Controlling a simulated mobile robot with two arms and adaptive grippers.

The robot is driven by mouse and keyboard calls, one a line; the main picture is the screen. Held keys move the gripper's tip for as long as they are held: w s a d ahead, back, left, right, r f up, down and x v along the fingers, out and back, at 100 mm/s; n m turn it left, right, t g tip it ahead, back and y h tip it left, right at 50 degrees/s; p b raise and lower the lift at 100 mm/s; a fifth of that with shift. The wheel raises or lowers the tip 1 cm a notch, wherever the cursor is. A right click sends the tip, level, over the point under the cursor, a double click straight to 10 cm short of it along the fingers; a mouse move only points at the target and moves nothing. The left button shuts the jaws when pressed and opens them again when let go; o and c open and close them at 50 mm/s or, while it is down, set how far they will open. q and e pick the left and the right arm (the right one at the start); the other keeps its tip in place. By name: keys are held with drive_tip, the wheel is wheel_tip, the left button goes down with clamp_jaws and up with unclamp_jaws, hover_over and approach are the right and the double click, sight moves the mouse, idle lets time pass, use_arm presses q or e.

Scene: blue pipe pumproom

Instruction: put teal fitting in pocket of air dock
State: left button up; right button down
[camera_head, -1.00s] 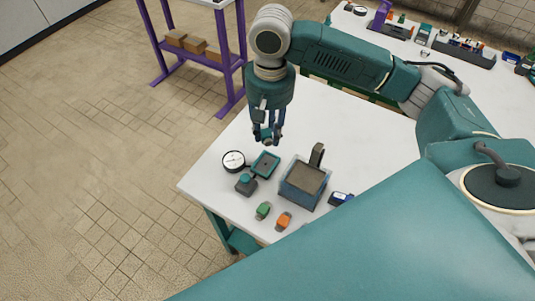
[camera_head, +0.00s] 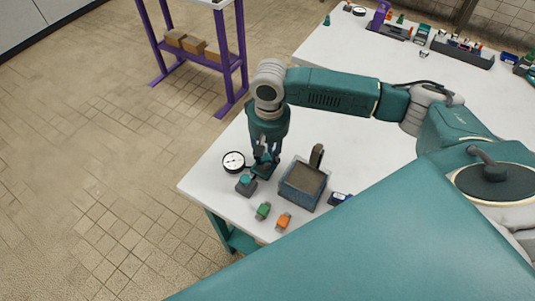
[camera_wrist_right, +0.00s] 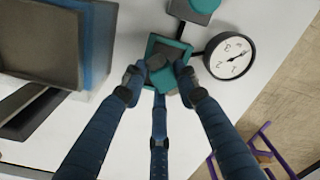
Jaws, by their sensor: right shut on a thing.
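My right gripper (camera_head: 264,165) is at the air dock, pointing down over its square teal pocket. In the right wrist view its fingertips (camera_wrist_right: 158,78) are shut on the fitting (camera_wrist_right: 160,70), of which a dark grey part shows. The pocket's teal rim (camera_wrist_right: 178,44) surrounds the fitting in that view. I cannot tell whether the fitting rests in the pocket or is just above it. The dock also has a round white gauge (camera_head: 233,161) and a grey block with a teal knob (camera_head: 245,184). My left gripper is not in view.
A blue-grey open box (camera_head: 303,184) with an upright dark handle stands right of the dock. A green piece (camera_head: 263,210), an orange piece (camera_head: 284,220) and a small blue item (camera_head: 340,198) lie nearby. The white table (camera_head: 345,122) is clear behind the box.

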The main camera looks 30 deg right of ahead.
sight(268, 156)
drive_tip(key=shift+f, duration=0.55)
drive_tip(key=c, duration=1.3)
unclamp_jaws()
drive_tip(key=shift+c, duration=0.2)
drive_tip(key=shift+r, duration=0.25)
wheel_tip(268, 156, up, 13)
drive_tip(key=b, duration=0.1)
drive_tip(key=shift+f, duration=0.15)
